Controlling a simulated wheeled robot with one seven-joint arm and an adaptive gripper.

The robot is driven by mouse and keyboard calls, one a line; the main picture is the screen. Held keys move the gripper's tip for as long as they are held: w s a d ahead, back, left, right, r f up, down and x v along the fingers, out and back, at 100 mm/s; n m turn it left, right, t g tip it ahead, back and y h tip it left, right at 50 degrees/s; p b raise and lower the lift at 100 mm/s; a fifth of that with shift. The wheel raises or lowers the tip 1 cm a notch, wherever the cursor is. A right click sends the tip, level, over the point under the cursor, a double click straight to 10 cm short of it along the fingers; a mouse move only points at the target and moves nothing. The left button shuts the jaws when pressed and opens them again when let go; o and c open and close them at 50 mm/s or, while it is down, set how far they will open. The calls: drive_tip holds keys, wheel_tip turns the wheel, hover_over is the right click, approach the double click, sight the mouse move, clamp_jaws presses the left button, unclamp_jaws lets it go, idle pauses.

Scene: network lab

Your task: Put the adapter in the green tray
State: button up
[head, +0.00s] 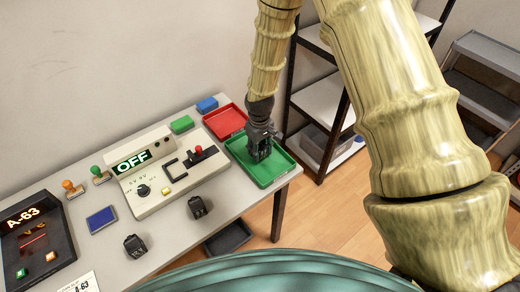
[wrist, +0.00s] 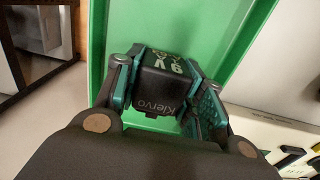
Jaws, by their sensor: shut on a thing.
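My gripper (head: 261,150) is over the green tray (head: 262,178) at the right end of the table. In the wrist view its fingers (wrist: 165,95) are shut on a black adapter (wrist: 168,80) marked "Kiervo" and, it seems, "6V" or "9V". The green tray (wrist: 97,45) fills the background behind the adapter there. I cannot tell whether the adapter touches the tray floor. In the head view the adapter is hard to tell from the dark gripper. Two more black adapter-like blocks (head: 198,207) and (head: 135,246) stand on the table.
A red tray (head: 225,121) lies behind the green one. A white device (head: 165,180) with an "OFF" display stands mid-table. A dark shelf (head: 318,100) stands right of the table.

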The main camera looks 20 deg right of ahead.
sight(260, 145)
drive_tip(key=shift+f, duration=0.5)
drive_tip(key=shift+f, duration=0.15)
drive_tip(key=o, duration=1.1)
drive_tip(key=shift+r+b, duration=1.45)
drive_tip(key=shift+r, duration=4.7)
